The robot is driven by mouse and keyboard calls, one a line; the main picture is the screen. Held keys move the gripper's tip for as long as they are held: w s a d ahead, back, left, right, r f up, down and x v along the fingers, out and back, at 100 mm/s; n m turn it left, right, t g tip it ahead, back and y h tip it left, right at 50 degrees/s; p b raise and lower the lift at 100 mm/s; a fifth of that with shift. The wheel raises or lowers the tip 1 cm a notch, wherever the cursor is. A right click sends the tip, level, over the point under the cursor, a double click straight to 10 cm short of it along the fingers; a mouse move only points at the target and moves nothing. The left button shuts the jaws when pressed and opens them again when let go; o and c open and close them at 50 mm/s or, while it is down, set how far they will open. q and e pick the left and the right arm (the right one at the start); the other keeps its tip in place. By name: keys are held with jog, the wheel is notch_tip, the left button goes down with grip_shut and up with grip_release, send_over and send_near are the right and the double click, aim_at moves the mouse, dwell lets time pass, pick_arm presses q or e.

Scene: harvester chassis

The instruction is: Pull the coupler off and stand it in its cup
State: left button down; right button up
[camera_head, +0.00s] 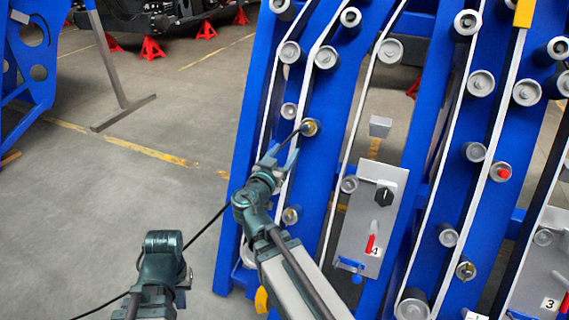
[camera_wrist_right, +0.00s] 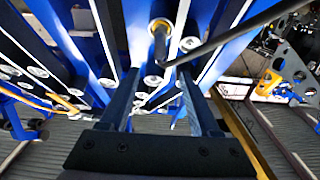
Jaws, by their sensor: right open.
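The coupler (camera_wrist_right: 160,32) looks like a dark piece with a yellowish band on a round port of the blue frame, and a black hose hangs from it. In the head view its yellow-ringed port (camera_head: 311,127) is on the left blue upright. My right gripper (camera_head: 283,158) is open just below and left of it. In the right wrist view the gripper's fingers (camera_wrist_right: 158,105) are spread, with the coupler beyond their tips and nothing between them. Of my left arm only links show, lower left.
Blue uprights carry many grey rollers and white belts. A grey panel (camera_head: 367,220) with a black knob and red-tipped lever stands right of my right arm. A black cable (camera_head: 208,225) slopes down left past my left arm. The floor left is mostly clear.

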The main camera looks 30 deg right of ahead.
aim_at(299, 132)
jog(key=shift+w+d+r, duration=0.1)
jog(key=x, duration=1.3)
jog(key=shift+w+d, duration=0.15)
grip_shut()
